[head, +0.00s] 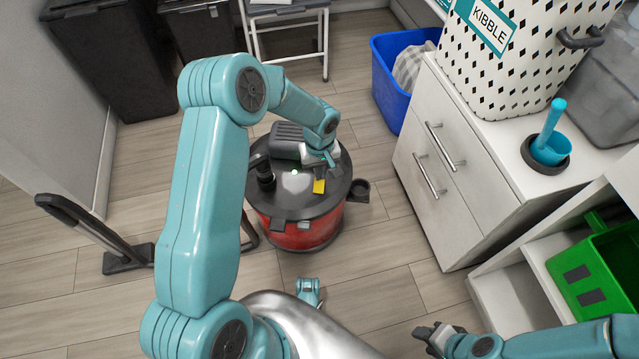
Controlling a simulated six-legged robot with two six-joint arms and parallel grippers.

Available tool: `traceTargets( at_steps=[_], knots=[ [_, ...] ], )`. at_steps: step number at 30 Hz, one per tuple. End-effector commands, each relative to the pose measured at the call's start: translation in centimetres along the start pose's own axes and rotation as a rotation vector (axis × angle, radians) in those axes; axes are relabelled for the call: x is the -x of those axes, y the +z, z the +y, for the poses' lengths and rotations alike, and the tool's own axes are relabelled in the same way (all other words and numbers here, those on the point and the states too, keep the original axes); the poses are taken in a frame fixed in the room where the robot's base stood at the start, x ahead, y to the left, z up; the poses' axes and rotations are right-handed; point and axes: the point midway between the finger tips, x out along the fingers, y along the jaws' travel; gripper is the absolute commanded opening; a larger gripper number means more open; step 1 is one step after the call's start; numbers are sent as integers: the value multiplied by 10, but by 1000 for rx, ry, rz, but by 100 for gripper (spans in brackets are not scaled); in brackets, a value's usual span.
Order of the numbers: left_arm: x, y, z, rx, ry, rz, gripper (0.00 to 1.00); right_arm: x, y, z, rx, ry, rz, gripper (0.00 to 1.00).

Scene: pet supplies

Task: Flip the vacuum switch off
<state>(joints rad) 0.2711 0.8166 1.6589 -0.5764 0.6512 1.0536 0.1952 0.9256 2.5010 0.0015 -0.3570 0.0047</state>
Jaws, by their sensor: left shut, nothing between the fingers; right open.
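The vacuum (309,233) is a red canister with a dark lid (325,203), standing on the floor in the middle of the head view. My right gripper (430,332) is open and empty at the bottom, low and right of the vacuum.
A black floor nozzle (127,260) with its wand lies left of the vacuum. A white drawer cabinet (470,190) with a kibble bin (510,60) stands right. A blue bin (388,85) is behind, a green crate (600,270) at the right. Floor between vacuum and cabinet is clear.

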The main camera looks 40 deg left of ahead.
Motion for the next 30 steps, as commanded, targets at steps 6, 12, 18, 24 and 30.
traceTargets(
  at_steps=[6, 12, 18, 24, 30],
  knots=[
    [-4, 0, 0, 0, 0, 0, 0, -3, 0, 1, 0, 0, 0, 43],
    [-7, 0, 0, 0, 0, 0, 0, -6, 0, 2, 0, 0, 0, 43],
    [-10, 0, 0, 0, 0, 0, 0, -8, 0, 3, 0, 0, 0, 43],
    [-13, 0, 0, 0, 0, 0, 0, -11, 0, 4, 0, 0, 0, 43],
    [-16, 0, 0, 0, 0, 0, 0, -14, 0, 5, 0, 0, 0, 43]
  ],
)
